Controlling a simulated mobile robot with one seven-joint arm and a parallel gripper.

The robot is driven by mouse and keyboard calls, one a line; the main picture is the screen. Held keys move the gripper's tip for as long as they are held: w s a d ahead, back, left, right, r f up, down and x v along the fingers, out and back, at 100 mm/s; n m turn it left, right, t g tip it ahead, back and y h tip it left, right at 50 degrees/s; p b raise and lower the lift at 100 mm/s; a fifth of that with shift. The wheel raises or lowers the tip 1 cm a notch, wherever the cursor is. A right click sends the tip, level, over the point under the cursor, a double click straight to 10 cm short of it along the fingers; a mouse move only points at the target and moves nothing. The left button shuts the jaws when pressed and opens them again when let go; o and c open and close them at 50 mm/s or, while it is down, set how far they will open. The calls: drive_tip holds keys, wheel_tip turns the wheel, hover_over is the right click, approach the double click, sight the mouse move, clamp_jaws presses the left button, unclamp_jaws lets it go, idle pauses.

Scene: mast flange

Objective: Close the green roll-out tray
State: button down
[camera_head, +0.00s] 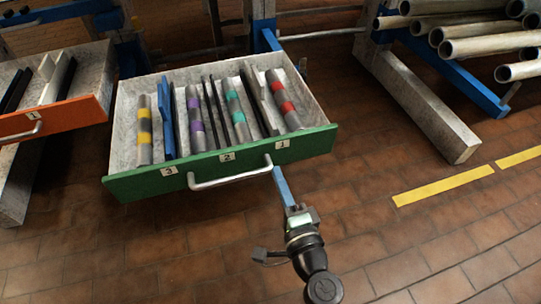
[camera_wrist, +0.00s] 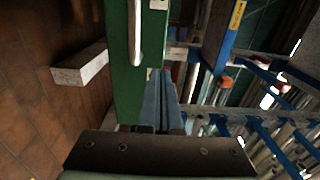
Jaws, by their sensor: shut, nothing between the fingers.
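The green roll-out tray (camera_head: 125,187) is pulled out, its green front facing me. A pale bar handle (camera_head: 232,179) runs across that front, below labels 3, 2 and 1. Inside lie several grey bars with yellow, purple, teal and red bands, between dividers. My gripper (camera_head: 279,174) is shut and empty, its blue fingers pointing at the front by the handle's right end. In the wrist view, the fingers (camera_wrist: 160,78) lie beside the green front (camera_wrist: 123,70), close to the end of the handle (camera_wrist: 136,38). I cannot tell whether they touch it.
An orange-fronted tray (camera_head: 60,121) stands pulled out at the left. At the right, a rack holds several metal pipes (camera_head: 480,45), with a grey beam (camera_head: 425,110) reaching onto the floor. Yellow stripes (camera_head: 445,186) mark the tiled floor. The floor in front of the green tray is clear.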

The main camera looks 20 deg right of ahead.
sight(266, 146)
drive_tip(key=w+b, duration=0.1)
drive_tip(key=w, duration=0.5)
drive_tip(key=shift+w, duration=0.3)
drive_tip(key=shift+w, duration=0.1)
